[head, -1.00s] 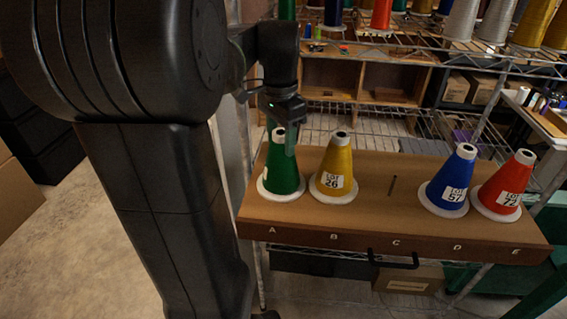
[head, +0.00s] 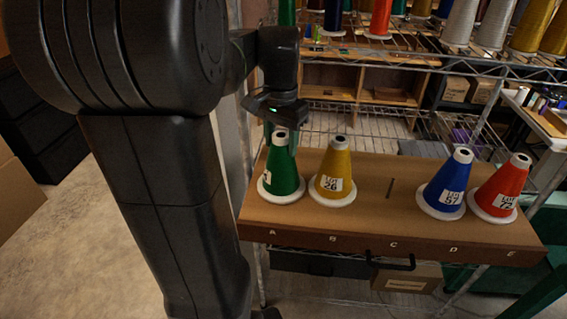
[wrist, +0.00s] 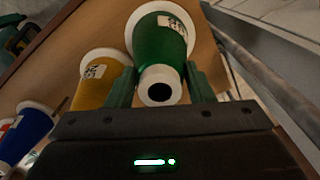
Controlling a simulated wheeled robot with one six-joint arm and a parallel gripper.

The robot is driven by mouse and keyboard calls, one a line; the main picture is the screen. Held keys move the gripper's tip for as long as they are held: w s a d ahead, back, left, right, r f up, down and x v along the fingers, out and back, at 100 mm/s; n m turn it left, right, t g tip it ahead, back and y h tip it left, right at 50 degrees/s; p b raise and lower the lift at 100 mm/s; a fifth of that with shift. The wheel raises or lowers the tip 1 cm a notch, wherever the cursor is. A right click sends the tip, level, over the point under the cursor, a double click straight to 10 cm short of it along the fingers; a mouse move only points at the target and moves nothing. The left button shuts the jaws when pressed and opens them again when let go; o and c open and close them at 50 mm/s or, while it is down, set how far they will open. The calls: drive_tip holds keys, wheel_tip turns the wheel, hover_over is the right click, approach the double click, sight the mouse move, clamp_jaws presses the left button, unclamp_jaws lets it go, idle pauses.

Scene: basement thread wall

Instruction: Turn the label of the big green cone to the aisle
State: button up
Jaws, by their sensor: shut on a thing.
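The big green cone (head: 284,172) stands upright at the letter A, on its white base disc. Its white label (head: 266,180) shows at the left side of the cone, only partly in view; in the wrist view the label (wrist: 172,24) lies on the side away from the gripper body. My gripper (head: 284,148) reaches down from above and is shut on the cone's upper part. In the wrist view my gripper (wrist: 160,88) has one finger on each side of the cone's white tip (wrist: 159,87). One finger hides part of the cone in the head view.
A yellow cone (head: 334,172) stands close to the right of the green one, its label facing front. A blue cone (head: 447,184) and a red cone (head: 499,187) stand further right on the wooden board (head: 375,205). The middle of the board near C is empty except for a peg.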

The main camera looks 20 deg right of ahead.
drive_tip(key=n+p, duration=0.1)
drive_tip(key=n, duration=0.5)
drive_tip(key=shift+r+p, duration=0.1)
drive_tip(key=shift+p, duration=0.25)
drive_tip(key=n+p, duration=0.1)
drive_tip(key=n, duration=0.6)
drive_tip(key=shift+f, duration=0.3)
drive_tip(key=o, duration=1)
wheel_tip(320, 180, up, 14)
drive_tip(key=shift+f+b, duration=0.1)
drive_tip(key=shift+b, duration=0.25)
